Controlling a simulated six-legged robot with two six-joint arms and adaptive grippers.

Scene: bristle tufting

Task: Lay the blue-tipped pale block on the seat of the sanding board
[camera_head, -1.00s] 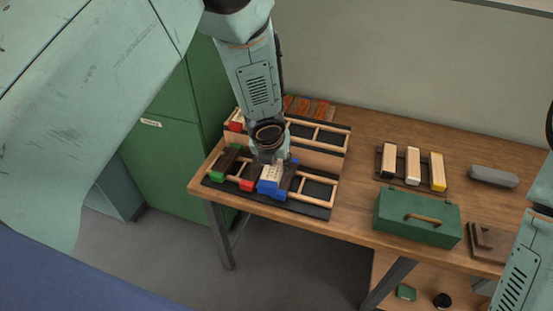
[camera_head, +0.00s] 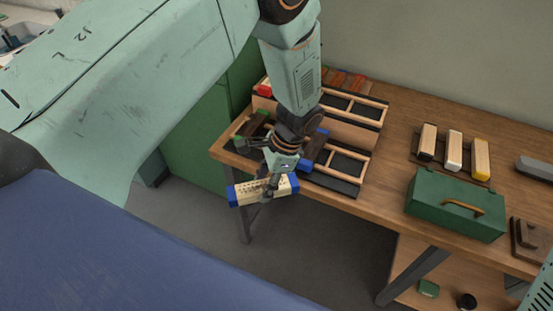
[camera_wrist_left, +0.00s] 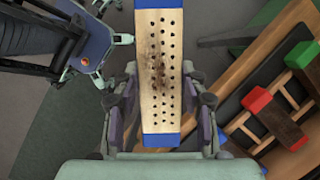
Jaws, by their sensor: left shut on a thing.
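The blue-tipped pale block (camera_head: 250,192) is held in my left gripper (camera_head: 272,184), off the table's front edge and above the floor. In the left wrist view the block (camera_wrist_left: 160,60) has rows of holes, a dark smudge and blue ends; my left gripper's fingers (camera_wrist_left: 160,108) close on its sides. Two dark boards with pale rails stand at the table's left: a near one (camera_head: 335,182) and a raised rear one (camera_head: 372,112). I cannot tell which is the sanding board. My arm partly hides both. My right gripper is out of view.
Dark blocks with green (camera_wrist_left: 302,55) and red (camera_wrist_left: 257,100) tips lie on the near board. A green toolbox (camera_head: 455,205) stands to the right. Behind it are pale blocks with black, white and yellow (camera_head: 481,160) tips. Table is clear between boards and toolbox.

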